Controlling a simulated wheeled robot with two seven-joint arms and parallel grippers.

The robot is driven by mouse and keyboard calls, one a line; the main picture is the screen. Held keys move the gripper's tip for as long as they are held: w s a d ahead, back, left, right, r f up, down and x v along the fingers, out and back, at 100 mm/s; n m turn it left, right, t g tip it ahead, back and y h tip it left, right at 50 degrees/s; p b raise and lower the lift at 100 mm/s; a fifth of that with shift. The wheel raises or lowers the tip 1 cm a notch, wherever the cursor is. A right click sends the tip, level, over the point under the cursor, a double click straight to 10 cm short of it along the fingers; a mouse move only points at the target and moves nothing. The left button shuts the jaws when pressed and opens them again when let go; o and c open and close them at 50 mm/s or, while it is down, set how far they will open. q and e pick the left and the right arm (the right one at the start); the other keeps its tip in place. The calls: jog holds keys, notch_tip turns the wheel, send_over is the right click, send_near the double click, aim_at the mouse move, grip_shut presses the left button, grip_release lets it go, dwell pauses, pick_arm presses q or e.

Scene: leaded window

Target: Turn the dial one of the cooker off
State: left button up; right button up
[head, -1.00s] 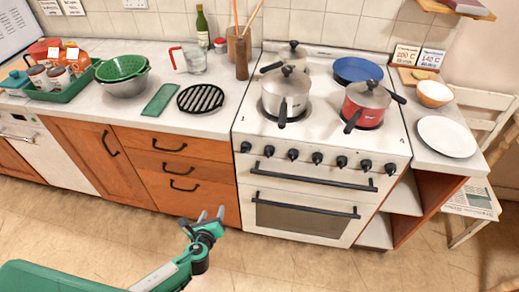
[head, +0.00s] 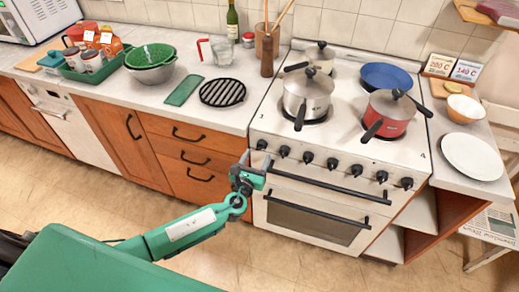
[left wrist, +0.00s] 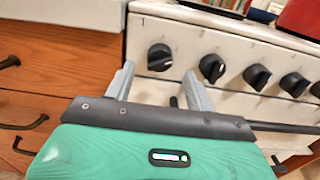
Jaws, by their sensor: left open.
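The white cooker (head: 262,188) has a row of several black dials along its front. The leftmost dial (head: 262,144) shows just above my left gripper (head: 257,163), which is at the cooker's left front. In the left wrist view the leftmost dial (left wrist: 160,57) appears between and just beyond the two open fingertips of my left gripper (left wrist: 158,70). Nothing is held, and I cannot tell whether a finger touches the dial. The second dial (left wrist: 212,67) is right of the right finger. My right gripper is not in view.
A dark oven handle (head: 330,188) runs below the dials. A steel pot (head: 308,95) and a red pot (head: 389,115) stand on the hob, their handles pointing forward. Wooden drawers (head: 195,155) are left of the cooker. The floor in front is clear.

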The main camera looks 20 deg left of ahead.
aim_at(261, 146)
pick_arm(q)
jog(key=w, duration=0.3)
jog(key=shift+w, duration=0.3)
jog(key=c, duration=1)
jog(key=shift+o, duration=0.2)
